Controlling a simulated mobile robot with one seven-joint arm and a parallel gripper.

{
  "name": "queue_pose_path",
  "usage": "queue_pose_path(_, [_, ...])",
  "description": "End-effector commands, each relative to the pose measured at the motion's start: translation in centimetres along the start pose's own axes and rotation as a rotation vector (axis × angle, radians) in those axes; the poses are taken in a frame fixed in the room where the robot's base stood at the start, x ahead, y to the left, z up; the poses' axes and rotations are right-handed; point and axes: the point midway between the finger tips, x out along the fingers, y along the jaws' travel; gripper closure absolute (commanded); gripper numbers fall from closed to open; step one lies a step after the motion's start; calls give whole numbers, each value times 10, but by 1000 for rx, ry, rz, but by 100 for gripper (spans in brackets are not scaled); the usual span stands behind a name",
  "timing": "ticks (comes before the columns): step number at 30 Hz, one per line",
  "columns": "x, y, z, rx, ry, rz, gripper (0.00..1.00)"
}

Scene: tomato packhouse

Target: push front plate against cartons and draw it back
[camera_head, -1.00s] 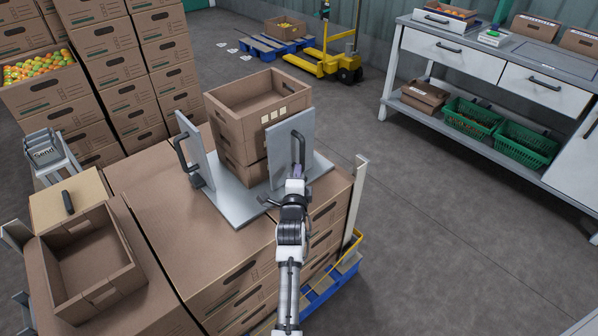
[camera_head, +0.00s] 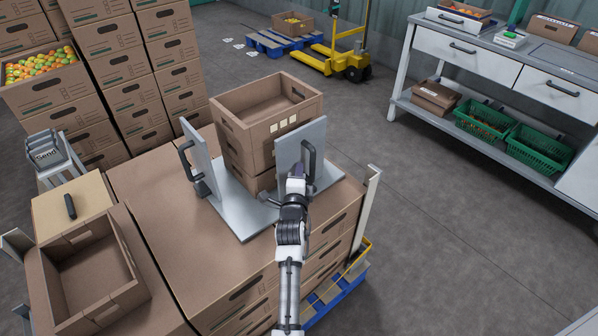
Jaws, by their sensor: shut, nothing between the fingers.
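The carton stack (camera_head: 240,130) is made of open brown cartons standing on a grey metal base (camera_head: 240,218). The front plate (camera_head: 314,138) is an upright grey plate with a dark handle (camera_head: 311,160), at the right side of the stack. It overlaps the cartons in the picture, and any gap between them is hard to tell. A second upright plate (camera_head: 201,155) with a dark handle stands at the left. My gripper (camera_head: 296,172) is shut and empty, just left of the front plate's handle in the picture. My wrist partly hides its fingertips, so contact with the plate is unclear.
The base rests on large closed cartons (camera_head: 150,225) over a blue pallet (camera_head: 335,297). An empty open carton (camera_head: 127,293) lies at the lower left, and a white post (camera_head: 369,212) stands right of the pallet. Open floor (camera_head: 440,240) lies to the right.

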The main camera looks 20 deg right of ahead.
Motion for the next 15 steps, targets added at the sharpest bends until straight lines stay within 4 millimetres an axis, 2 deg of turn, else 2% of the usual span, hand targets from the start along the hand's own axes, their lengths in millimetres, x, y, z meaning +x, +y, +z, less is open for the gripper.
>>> queue_pose_path(5, [4, 3, 3, 0, -1, -1, 100])
queue_pose_path(15, [28, 5, 28, 0, -3, -1, 100])
